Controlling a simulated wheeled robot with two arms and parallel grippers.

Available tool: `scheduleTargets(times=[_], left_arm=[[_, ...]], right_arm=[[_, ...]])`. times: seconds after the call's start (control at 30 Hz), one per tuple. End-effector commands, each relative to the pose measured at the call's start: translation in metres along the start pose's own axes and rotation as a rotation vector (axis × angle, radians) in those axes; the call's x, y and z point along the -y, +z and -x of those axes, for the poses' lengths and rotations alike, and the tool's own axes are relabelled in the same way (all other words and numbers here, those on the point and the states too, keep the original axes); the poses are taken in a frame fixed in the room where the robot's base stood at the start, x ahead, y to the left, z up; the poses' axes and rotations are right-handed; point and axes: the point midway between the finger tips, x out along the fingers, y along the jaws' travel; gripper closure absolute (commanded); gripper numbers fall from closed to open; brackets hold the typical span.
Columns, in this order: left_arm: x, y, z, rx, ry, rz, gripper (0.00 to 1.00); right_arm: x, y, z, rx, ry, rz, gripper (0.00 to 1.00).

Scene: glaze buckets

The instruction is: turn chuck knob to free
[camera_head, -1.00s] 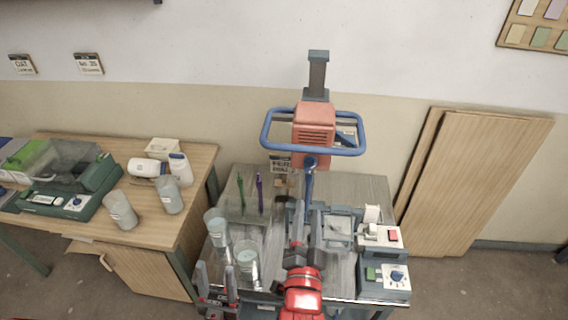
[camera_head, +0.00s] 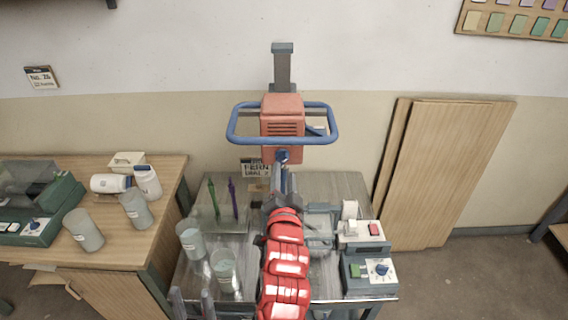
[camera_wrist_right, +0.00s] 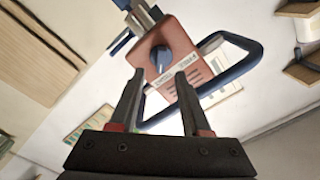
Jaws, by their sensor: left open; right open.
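The chuck knob (camera_head: 283,156) is a small blue knob low on the front of the red mixer head (camera_head: 283,128). In the right wrist view the knob (camera_wrist_right: 161,58) sits on the red face, with a white label strip beside it. My right gripper (camera_head: 280,182) is just below the knob in the head view. In the wrist view my right gripper (camera_wrist_right: 160,75) is open and empty, its fingertips spread to either side of the knob's line; I cannot tell how far short of it they are. My left gripper (camera_head: 193,302) is open at the bottom edge.
A blue guard hoop (camera_head: 235,125) surrounds the mixer head. Glaze cups (camera_head: 224,268) stand on the left of the mixer table. My right arm hides the table's middle.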

Motion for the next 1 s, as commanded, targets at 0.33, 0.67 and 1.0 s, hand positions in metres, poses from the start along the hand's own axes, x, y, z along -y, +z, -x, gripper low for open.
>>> scheduleTargets(times=[0.33,0.67,1.0], left_arm=[[0.001,-0.003,-0.018,0.000,0.000,0.000,0.50],[0.001,-0.003,-0.019,0.000,0.000,0.000,0.50],[0.001,-0.003,-0.019,0.000,0.000,0.000,0.50]], right_arm=[[0.002,-0.003,-0.044,-0.003,-0.001,0.000,0.53],[0.000,-0.001,-0.050,-0.002,-0.001,-0.002,0.53],[0.000,0.000,-0.050,-0.001,-0.001,-0.002,0.99]])
